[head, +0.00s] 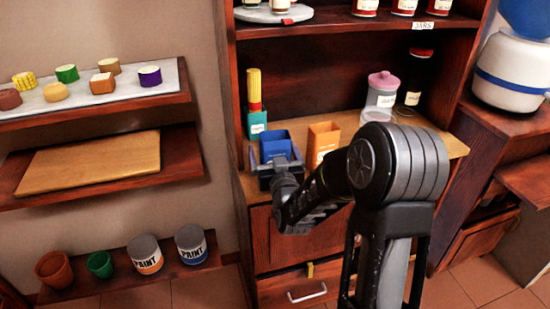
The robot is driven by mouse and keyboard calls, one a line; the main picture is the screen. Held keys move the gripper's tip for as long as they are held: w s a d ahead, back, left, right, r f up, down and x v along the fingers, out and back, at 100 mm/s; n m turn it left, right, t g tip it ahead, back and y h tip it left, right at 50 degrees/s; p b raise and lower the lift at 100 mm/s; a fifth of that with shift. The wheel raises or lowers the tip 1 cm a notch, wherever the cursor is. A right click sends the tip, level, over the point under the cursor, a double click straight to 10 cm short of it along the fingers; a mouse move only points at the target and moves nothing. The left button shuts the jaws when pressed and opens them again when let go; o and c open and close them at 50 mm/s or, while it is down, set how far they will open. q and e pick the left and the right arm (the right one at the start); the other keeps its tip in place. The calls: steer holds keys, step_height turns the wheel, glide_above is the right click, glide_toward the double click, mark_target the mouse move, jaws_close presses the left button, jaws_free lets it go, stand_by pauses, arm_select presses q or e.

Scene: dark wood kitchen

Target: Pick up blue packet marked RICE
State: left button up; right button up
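A blue packet (276,144) stands at the left of the wooden cabinet counter, its upper part showing. I cannot read any marking on it from here. My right gripper (279,166) is at the packet's lower front, with dark gripper parts at both sides of it. The gripper and wrist hide the lower packet, so I cannot tell whether the fingers touch it or are closed on it. My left gripper is out of view.
An orange packet (322,140) stands close to the right of the blue one. A teal box (257,124) with a yellow-and-red item (254,90) is behind left. A pink-lidded jar (382,90) stands farther right. An upper shelf (330,27) runs above the counter.

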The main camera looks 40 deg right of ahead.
steer(key=shift+c, duration=0.3)
steer(key=c, duration=1.6)
